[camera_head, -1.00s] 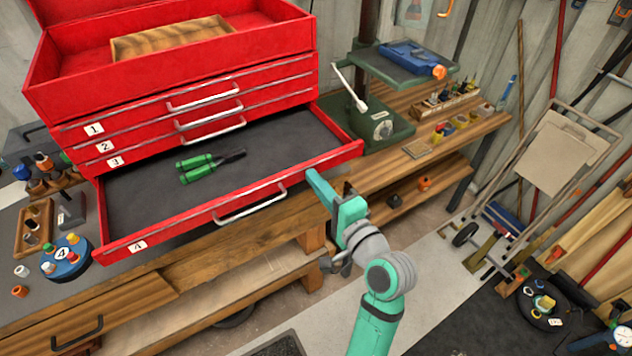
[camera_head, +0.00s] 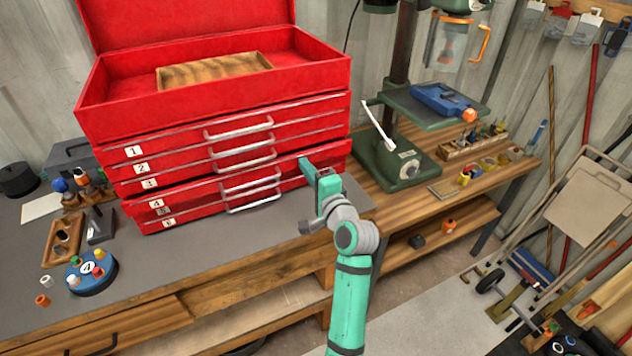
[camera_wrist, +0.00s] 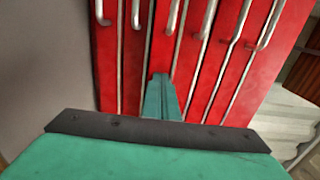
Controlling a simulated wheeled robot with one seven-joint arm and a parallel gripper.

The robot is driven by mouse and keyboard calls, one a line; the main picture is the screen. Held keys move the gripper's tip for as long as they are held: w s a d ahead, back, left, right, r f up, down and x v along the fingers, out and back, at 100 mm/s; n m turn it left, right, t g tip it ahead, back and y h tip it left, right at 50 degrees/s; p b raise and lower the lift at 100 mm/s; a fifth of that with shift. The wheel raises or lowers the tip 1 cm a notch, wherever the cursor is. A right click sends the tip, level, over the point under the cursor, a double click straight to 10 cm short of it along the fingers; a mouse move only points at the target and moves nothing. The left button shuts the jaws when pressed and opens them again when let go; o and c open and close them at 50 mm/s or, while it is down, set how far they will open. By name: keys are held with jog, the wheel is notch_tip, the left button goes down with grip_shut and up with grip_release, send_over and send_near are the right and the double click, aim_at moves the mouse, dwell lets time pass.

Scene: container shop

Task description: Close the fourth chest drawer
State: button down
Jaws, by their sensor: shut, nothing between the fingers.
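The red tool chest (camera_head: 212,95) stands on the workbench with its lid up and a column of numbered drawers. In the wrist view, the shut fingers (camera_wrist: 160,95) point at the red fronts, seemingly touching or very near one.
A green drill press (camera_head: 400,165) stands right of the chest, close to my gripper. A round blue holder (camera_head: 92,285) and a wooden tray (camera_head: 62,240) with small parts lie on the bench at left. The grey bench top before the chest is clear.

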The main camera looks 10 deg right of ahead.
jog(key=x, duration=0.2)
jog(key=shift+w+a+r, duration=0.1)
jog(key=shift+w+r, duration=0.05)
jog(key=shift+w, duration=0.2)
jog(key=shift+a, duration=0.1)
